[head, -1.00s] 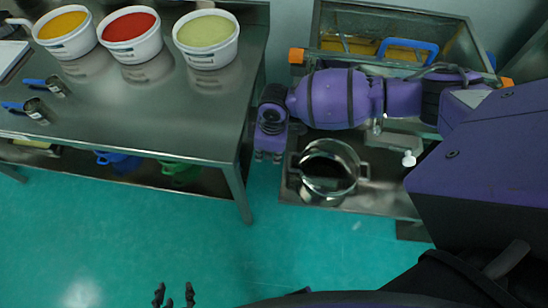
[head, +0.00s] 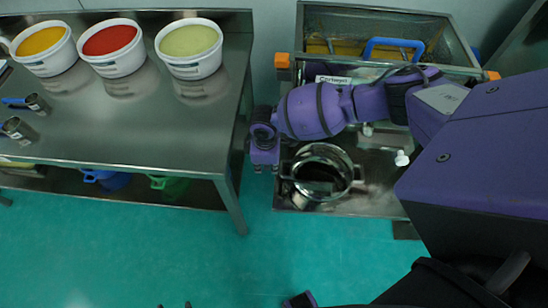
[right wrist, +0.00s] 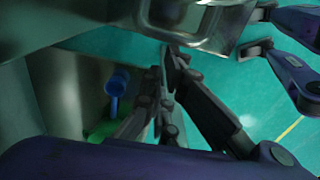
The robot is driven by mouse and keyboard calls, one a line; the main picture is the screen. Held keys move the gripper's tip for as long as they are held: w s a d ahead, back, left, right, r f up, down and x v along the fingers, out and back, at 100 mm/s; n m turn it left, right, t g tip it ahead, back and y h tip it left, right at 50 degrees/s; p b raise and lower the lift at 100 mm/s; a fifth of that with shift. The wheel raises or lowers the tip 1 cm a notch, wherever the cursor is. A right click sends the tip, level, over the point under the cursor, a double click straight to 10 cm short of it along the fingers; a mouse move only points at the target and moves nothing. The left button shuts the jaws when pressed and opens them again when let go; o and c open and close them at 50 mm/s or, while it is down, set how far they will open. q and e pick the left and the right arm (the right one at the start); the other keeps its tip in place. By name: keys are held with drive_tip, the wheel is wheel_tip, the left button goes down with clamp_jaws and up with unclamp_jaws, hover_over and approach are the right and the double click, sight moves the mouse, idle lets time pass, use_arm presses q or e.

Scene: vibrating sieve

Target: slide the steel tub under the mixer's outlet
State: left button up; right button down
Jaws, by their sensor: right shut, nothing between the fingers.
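The steel tub (head: 347,186) is a round, open, shiny pot with side handles. It stands on a steel base in the head view, and a metal part, apparently the tub (right wrist: 190,18), shows at the top of the right wrist view. My right gripper (head: 266,168) is just left of the tub, pointing down. Its fingers (right wrist: 166,80) are shut and empty; I cannot tell whether they touch the tub. My left gripper (head: 174,305) shows only fingertips, spread apart, at the bottom edge. The mixer's outlet cannot be made out behind my right arm.
A steel bench (head: 130,125) at left holds yellow, red (head: 110,42) and pale green tubs and small metal cups. Its leg (head: 232,205) stands close to my right gripper. A mesh-topped hopper (head: 462,45) with a blue handle is behind my arm. The green floor in front is clear.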

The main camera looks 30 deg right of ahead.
drive_tip(key=shift+w, duration=0.1)
drive_tip(key=s+d, duration=0.1)
drive_tip(key=s+d+p, duration=0.1)
drive_tip(key=d, duration=0.3)
drive_tip(key=shift+s+d+r+p, duration=0.15)
drive_tip(key=shift+s+r+p, duration=0.1)
drive_tip(key=shift+s+p, duration=0.15)
drive_tip(key=s+d, duration=0.1)
drive_tip(key=d, duration=0.2)
drive_tip(key=s+d, duration=0.1)
drive_tip(key=shift+s+d+f, duration=0.15)
drive_tip(key=shift+s+d, duration=0.15)
drive_tip(key=shift+s, duration=0.05)
use_arm(q)
drive_tip(key=shift+w+d+r+p, duration=0.15)
drive_tip(key=shift+d+r, duration=0.05)
drive_tip(key=shift+r, duration=0.35)
drive_tip(key=shift+w+d+r+p, duration=0.1)
drive_tip(key=shift+d+r+p, duration=0.05)
drive_tip(key=shift+r, duration=0.35)
use_arm(e)
drive_tip(key=shift+s+d+f, duration=0.1)
drive_tip(key=shift+s+d, duration=0.1)
drive_tip(key=shift+d, duration=0.1)
use_arm(q)
drive_tip(key=shift+a, duration=0.1)
